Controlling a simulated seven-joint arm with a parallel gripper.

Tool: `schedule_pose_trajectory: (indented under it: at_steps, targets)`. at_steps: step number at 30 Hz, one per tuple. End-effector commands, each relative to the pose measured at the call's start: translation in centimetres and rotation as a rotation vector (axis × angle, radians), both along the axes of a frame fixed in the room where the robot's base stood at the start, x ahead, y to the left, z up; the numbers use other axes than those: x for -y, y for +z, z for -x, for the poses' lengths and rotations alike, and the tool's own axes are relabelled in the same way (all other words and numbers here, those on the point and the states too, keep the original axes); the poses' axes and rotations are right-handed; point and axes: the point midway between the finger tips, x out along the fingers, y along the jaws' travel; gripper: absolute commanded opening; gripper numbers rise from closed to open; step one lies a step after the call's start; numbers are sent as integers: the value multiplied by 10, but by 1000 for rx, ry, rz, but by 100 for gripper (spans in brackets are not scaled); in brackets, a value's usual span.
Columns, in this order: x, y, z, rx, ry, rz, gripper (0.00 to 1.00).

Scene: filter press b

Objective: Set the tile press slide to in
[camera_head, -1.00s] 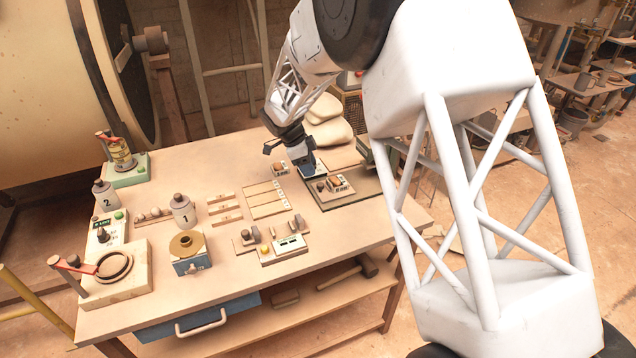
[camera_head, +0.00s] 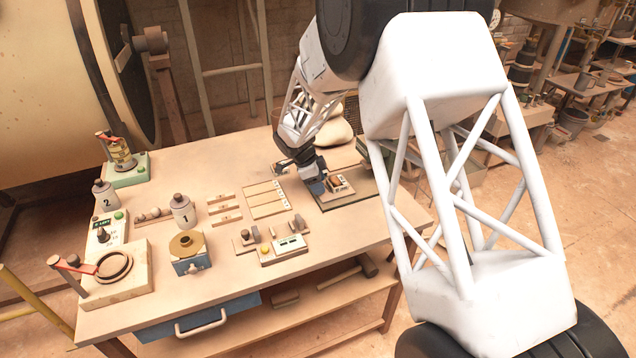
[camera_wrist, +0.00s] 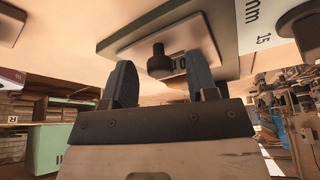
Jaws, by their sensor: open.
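What looks like the tile press (camera_head: 345,196), a small tan unit with a dark label, sits on a dark-edged plate at the right of the table. My gripper (camera_head: 318,186) is low beside its left side, and my wrist hides part of it. In the wrist view, my gripper (camera_wrist: 162,75) is open, with its two blue-grey fingers apart. A dark round knob (camera_wrist: 159,61), likely the slide's handle, shows between and beyond the fingertips. I cannot tell whether the fingers touch it. The slide's position cannot be read.
A unit with a pale display (camera_head: 289,244) stands at the table's front middle. Bottle 1 (camera_head: 183,212), a blue box with a brass disc (camera_head: 187,245) and slatted tan pieces (camera_head: 266,198) are left of my gripper. Pale sacks (camera_head: 335,132) lie behind it.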

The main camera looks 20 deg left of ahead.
Motion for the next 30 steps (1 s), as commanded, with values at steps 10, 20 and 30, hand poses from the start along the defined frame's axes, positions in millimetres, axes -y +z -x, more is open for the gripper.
schedule_pose_trajectory:
  at_steps: [10, 20, 30]
  targets:
    - [0, -1, 0, 0, 0, 0, 42]
    - [0, -1, 0, 0, 0, 0, 0]
    - [13, -1, -13, -1, -3, 0, 0]
